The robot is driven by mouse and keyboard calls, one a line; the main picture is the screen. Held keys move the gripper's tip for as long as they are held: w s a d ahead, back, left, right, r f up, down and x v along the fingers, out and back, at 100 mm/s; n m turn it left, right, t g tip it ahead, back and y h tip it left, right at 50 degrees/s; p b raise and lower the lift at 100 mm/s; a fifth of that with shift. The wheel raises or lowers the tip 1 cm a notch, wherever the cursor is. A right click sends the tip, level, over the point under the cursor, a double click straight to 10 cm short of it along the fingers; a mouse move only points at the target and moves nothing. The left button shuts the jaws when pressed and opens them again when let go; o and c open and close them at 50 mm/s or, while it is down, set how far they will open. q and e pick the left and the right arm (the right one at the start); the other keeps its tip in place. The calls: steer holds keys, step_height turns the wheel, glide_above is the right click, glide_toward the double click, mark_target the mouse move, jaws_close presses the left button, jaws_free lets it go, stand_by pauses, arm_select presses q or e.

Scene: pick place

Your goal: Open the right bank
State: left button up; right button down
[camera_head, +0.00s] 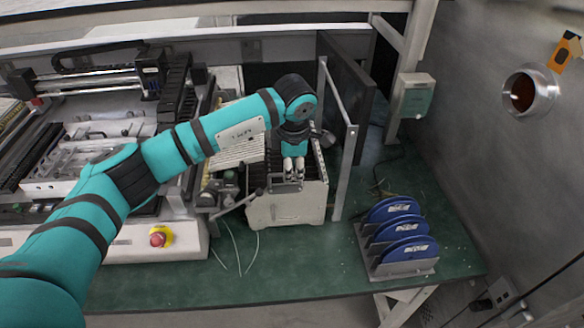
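A cream box-shaped unit (288,210), with dark slotted rows on top, stands on the green table at the right end of the machine. It may be the right bank, but I see no label. My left arm reaches over from the left, and its gripper (293,175) points down at the front top edge of this unit. Two pale fingers show close together over a small grey metal part there. I cannot tell whether they touch it or grip it. The gripper and wrist hide part of the unit's top. My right gripper is not in view.
A pick-and-place machine (95,150) fills the left, with a red stop button (158,237) at its front. A dark upright panel (347,95) and a silver bar (344,150) stand right of the unit. Blue reels (404,228) sit in a rack on the green table (330,265).

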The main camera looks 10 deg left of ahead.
arm_select(q)
step_height(320, 180, up, 11)
steer(key=s, duration=0.2)
steer(key=shift+d, duration=0.35)
steer(key=shift+f, duration=0.1)
